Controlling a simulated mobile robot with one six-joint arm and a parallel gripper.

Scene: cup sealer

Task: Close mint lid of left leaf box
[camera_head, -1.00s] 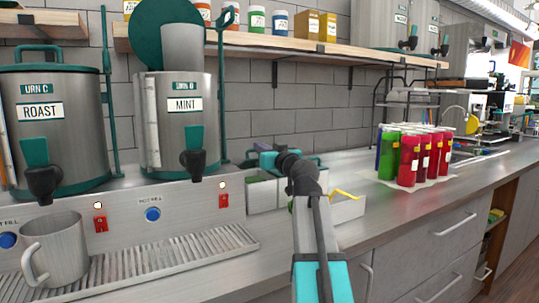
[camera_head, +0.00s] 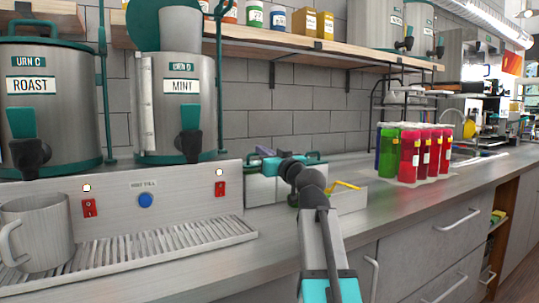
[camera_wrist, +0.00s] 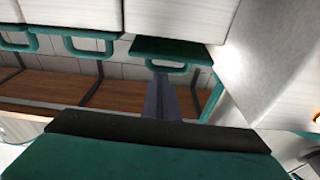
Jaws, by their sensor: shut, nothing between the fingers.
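Pale leaf boxes stand on the counter against the wall, partly hidden by my arm. The left box (camera_head: 262,189) shows its front in the head view; I cannot tell there whether its lid is open. In the wrist view the picture looks upside down, with pale box walls (camera_wrist: 160,18) along the top and teal lids with loop handles below them. One teal lid (camera_wrist: 165,50) lies just beyond my fingertips; I cannot tell if they touch it. My gripper (camera_wrist: 163,88) is shut and empty.
The urn marked MINT (camera_head: 181,105) and the urn marked ROAST (camera_head: 48,105) stand left. A low tray (camera_head: 348,200) with a yellow item is right of my arm. Red and green bottles (camera_head: 410,155) stand further right.

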